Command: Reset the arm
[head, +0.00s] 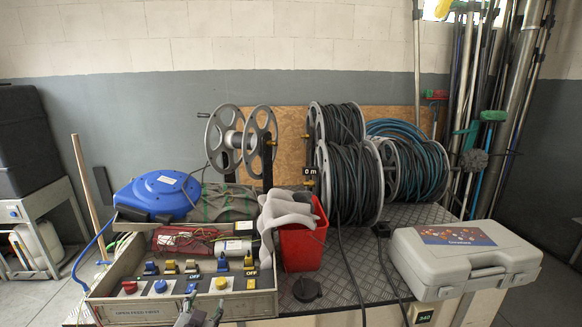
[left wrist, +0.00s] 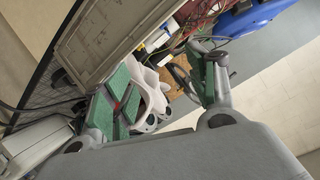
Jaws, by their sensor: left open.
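My left gripper (head: 201,315) shows at the bottom edge of the head view, in front of the control box (head: 185,308). Only its tips show there. In the left wrist view the left gripper (left wrist: 162,88) is open, its green-padded fingers spread wide with nothing held between them. The control box panel (left wrist: 105,40) lies close beside the fingers in that view. My right gripper is in neither view.
A red bucket (head: 302,245) with grey gloves (head: 283,212) stands beside the control box. A blue reel (head: 158,195), an empty metal reel (head: 225,138), several wound hose reels (head: 352,180) and a grey case (head: 465,262) crowd the bench.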

